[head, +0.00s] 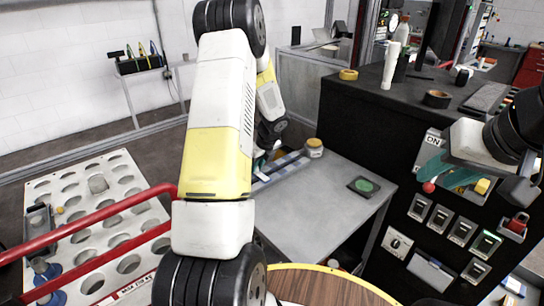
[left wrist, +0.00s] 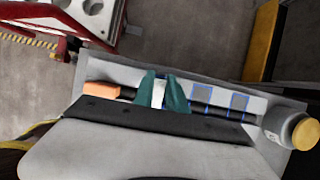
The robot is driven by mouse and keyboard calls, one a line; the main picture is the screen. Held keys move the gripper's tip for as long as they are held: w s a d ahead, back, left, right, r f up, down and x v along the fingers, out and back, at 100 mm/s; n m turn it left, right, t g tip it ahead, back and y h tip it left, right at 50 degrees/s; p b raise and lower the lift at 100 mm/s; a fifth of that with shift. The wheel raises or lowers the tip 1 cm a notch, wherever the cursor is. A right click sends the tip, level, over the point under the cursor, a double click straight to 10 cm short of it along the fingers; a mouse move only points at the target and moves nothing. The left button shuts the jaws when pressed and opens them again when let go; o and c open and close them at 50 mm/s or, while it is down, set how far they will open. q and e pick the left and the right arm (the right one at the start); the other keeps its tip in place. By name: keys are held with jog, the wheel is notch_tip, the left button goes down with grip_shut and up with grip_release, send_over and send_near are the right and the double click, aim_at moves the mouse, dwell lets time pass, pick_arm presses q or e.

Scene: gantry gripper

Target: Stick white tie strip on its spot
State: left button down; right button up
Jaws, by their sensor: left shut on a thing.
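My left gripper (left wrist: 162,95) is shut on a small white strip (left wrist: 158,94), with its teal fingers on either side. The fingers are over a black rod with an orange end (left wrist: 102,90), lying along a pale tray. I cannot tell whether the strip touches anything below. Two blue-outlined spots (left wrist: 201,97) (left wrist: 238,104) show on the tray to the right of the fingers. In the head view my left arm hides most of this gripper and the strip. My right gripper (head: 446,172) is at the right, before the black panel, its teal fingers apart and seemingly empty.
A jar with a yellowish lid (left wrist: 303,132) stands at the tray's right end; it shows in the head view (head: 314,147). The grey table (head: 310,205) has free room around a dark green-centred pad (head: 364,186). A red rail (head: 100,215) crosses the left.

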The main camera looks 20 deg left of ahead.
pick_arm(q)
jog(key=shift+f, duration=0.2)
dwell(0.3)
jog(key=c, duration=0.8)
grip_release()
jog(key=shift+r, duration=3.5)
jog(key=shift+c, duration=0.2)
